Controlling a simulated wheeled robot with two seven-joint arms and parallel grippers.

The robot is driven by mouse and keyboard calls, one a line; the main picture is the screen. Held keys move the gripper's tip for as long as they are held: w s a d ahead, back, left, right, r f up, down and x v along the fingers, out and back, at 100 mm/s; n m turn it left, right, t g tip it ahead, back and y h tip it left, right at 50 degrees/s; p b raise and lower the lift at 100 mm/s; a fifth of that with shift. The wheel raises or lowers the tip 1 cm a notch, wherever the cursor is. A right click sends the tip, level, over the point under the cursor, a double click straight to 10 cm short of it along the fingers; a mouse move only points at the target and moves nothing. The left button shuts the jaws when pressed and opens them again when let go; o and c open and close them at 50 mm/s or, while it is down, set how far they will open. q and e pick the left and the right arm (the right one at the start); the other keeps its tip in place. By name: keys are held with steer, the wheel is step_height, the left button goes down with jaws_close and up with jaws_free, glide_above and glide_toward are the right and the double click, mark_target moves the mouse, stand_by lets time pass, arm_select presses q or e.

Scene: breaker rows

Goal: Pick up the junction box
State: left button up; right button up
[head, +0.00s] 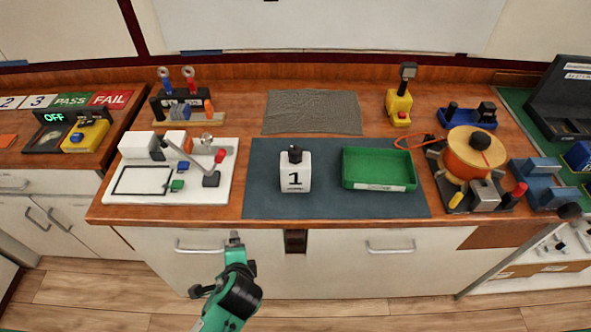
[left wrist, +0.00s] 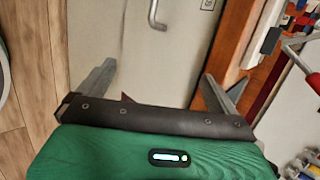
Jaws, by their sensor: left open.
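The junction box is most likely the white box (head: 295,178) marked "1" with a black knob on top. It stands upright on the dark grey mat (head: 345,205), left of the green tray, in the head view. My left gripper (head: 236,238) is in front of the counter, below its front edge and to the left of the box, apart from it. In the left wrist view the jaws (left wrist: 159,72) are open with nothing between them, facing the white cabinet front. The box is not clearly visible there. My right gripper is not in view.
A green tray (head: 379,168) sits right of the box. A white board (head: 130,190) with a lever and small parts lies to the left. An orange cable spool (head: 468,155) stands at right. A grey cloth (head: 312,111) lies behind. Drawer handles (head: 390,249) project from the cabinet front.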

arm_select(q)
step_height(320, 180, up, 5)
steer(key=m+t, duration=0.1)
steer(key=m+t+h, duration=0.3)
steer(key=m+t, duration=0.5)
steer(key=m, duration=1.1)
glide_toward(295, 179)
steer(key=w+p, duration=0.2)
steer(key=w, duration=0.6)
steer(key=shift+f, duration=0.15)
steer(key=w, duration=0.1)
steer(key=w+p, duration=0.2)
steer(key=w, duration=0.1)
steer(key=shift+r, duration=0.25)
steer(key=shift+w+f, duration=0.15)
steer(key=shift+w, duration=0.45)
steer(key=c, duration=1.5)
step_height(295, 179, up, 20)
steer(key=shift+b, duration=0.3)
